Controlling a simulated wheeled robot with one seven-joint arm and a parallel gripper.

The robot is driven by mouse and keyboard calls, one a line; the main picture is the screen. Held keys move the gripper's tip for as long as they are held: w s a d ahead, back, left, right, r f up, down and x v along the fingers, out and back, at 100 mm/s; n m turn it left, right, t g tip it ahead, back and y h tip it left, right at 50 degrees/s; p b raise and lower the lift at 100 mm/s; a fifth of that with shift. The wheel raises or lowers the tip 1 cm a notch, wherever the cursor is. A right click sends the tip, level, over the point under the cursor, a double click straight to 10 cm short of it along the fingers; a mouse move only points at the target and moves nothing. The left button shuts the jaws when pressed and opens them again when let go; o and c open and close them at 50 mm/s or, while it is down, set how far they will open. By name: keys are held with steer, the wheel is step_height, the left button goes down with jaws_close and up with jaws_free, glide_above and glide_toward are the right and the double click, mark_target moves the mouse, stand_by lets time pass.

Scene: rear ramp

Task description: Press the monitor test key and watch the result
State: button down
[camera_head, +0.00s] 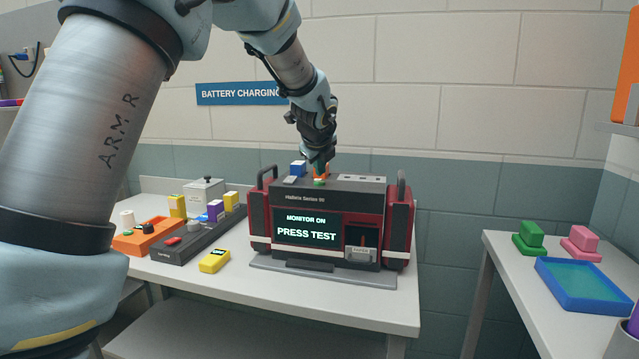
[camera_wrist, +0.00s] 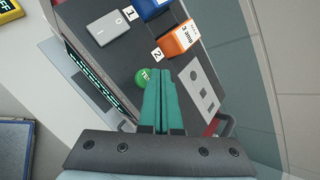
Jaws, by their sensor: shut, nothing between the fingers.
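The monitor (camera_head: 325,222) is a black and red unit standing on the white table. Its screen (camera_head: 307,229) reads "MONITOR ON" and "PRESS TEST". The green round test key (camera_wrist: 147,78) is on its top face, partly covered by my fingers in the wrist view; it also shows in the head view (camera_head: 319,182). My gripper (camera_wrist: 161,76) is shut and empty, its green fingertips pointing down just above or beside the key. I cannot tell whether they touch it. An orange battery (camera_wrist: 179,42) and a blue one (camera_wrist: 152,6) sit in numbered slots 2 and 1 on top, beside a grey switch (camera_wrist: 111,32).
A dark charger strip (camera_head: 200,238), an orange unit (camera_head: 147,238) and a yellow meter (camera_head: 214,261) lie left of the monitor. A side table at the right holds a blue tray (camera_head: 566,303) and green and pink blocks. The table's front right corner is clear.

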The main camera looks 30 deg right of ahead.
mark_target(320, 183)
steer(key=shift+f, duration=0.1)
stand_by(0.4)
steer(key=shift+f, duration=0.3)
steer(key=shift+f+b, duration=0.45)
steer(key=shift+b, duration=0.05)
stand_by(0.5)
steer(key=shift+r, duration=0.1)
steer(key=shift+r+p, duration=0.75)
steer(key=shift+p, duration=0.05)
step_height(320, 183, up, 5)
steer(key=p, duration=0.4)
steer(key=shift+r+p, duration=0.1)
steer(key=shift+p, duration=0.3)
stand_by(0.5)
